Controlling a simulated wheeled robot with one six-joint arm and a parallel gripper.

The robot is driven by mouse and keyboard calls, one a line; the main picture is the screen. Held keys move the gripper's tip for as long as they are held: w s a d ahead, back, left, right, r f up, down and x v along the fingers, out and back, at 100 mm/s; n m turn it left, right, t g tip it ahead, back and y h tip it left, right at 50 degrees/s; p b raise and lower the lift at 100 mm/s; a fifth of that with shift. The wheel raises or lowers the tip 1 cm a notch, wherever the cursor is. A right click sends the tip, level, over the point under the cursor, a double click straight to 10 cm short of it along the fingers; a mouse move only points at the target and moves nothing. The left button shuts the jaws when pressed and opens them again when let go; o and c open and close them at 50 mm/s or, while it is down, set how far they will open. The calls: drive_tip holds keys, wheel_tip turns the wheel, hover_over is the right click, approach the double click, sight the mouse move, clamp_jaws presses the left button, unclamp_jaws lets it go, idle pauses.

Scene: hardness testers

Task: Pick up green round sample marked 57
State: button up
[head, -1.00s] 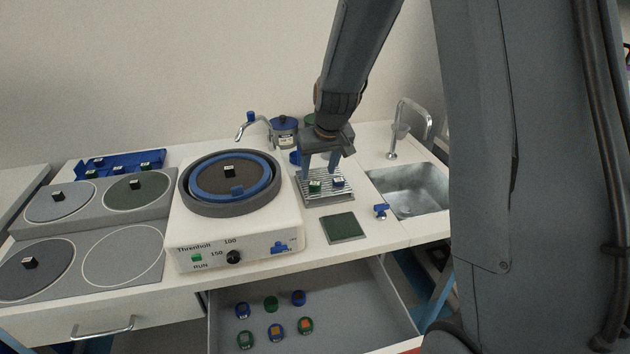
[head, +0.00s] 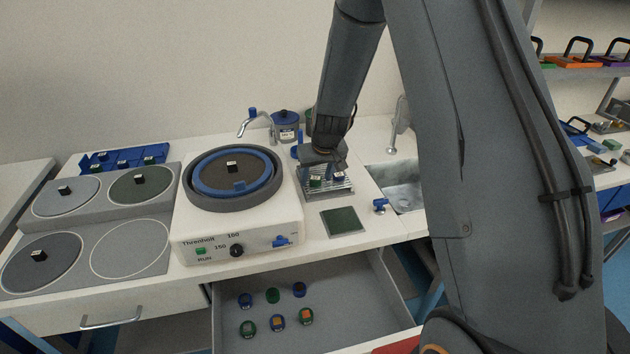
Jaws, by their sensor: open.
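A small green sample (head: 315,182) with a pale label sits on the ribbed metal rack (head: 342,190) between the polishing machine and the sink. A blue sample (head: 340,177) is on the rack just to its right. My gripper (head: 318,177) is open, pointing down over the rack at the green sample. Its fingers partly cover the samples, and I cannot tell whether they touch. The number 57 is not readable on any sample.
The polishing machine (head: 240,228) stands left of the rack. The sink (head: 400,188) is partly hidden by my arm. The open drawer (head: 360,290) juts out below.

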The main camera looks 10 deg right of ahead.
drive_tip(key=shift+c, duration=0.3)
drive_tip(key=shift+r, duration=0.1)
drive_tip(key=c, duration=1.2)
